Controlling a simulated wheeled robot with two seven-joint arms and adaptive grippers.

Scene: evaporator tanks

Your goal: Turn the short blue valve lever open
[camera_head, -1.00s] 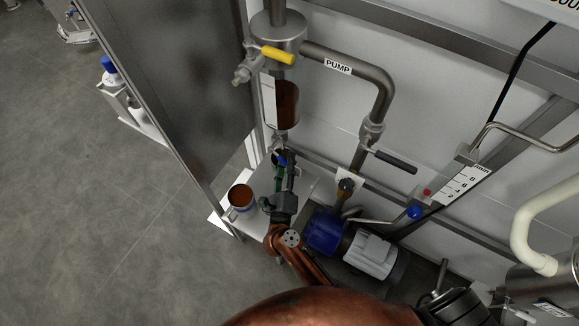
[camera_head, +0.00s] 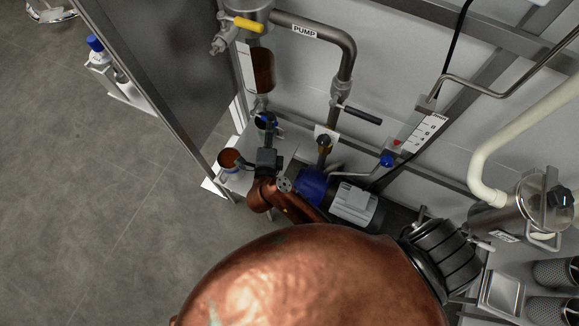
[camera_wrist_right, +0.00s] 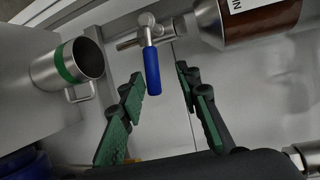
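The short blue valve lever (camera_wrist_right: 152,72) hangs down from a small metal valve (camera_wrist_right: 148,30) at the end of the sight-glass pipe in the right wrist view. My right gripper (camera_wrist_right: 164,80) is open, with one green-and-black finger on each side of the lever. The lever is nearer the left finger, and I cannot tell whether they touch. In the head view the right gripper (camera_head: 266,128) is below the brown sight glass (camera_head: 262,70), at the valve. The lever shows there only as a small blue patch, partly hidden by the fingers. My left gripper is not in view.
A metal mug (camera_wrist_right: 84,58) with a green band stands left of the lever in the right wrist view. In the head view, a cup with brown contents (camera_head: 229,159) is left of my gripper. A blue-and-grey pump (camera_head: 352,203), yellow lever (camera_head: 248,25) and black lever (camera_head: 363,115) are nearby.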

